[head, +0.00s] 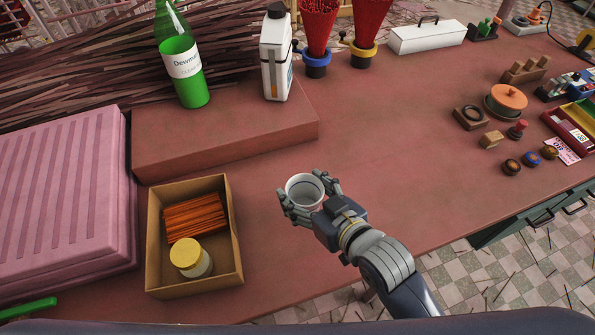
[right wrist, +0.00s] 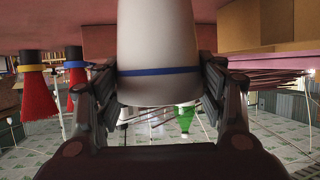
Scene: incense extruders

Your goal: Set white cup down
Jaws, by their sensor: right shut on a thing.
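The white cup (head: 304,192) is held in my right gripper (head: 307,190) over the middle of the red-brown table, just right of the cardboard box. Its open mouth shows in the head view. In the right wrist view the white cup (right wrist: 158,40) has a blue band, and the two fingers of my right gripper (right wrist: 158,78) close on its sides. The picture there is upside down, with the table at the top. I cannot tell whether the cup's base touches the table. My left gripper is not in view.
A cardboard box (head: 154,240) with orange sticks and a yellow-lidded jar (head: 192,258) stands left of the cup. A raised block (head: 230,135) behind bears a green bottle (head: 182,62) and a white jug (head: 276,58).

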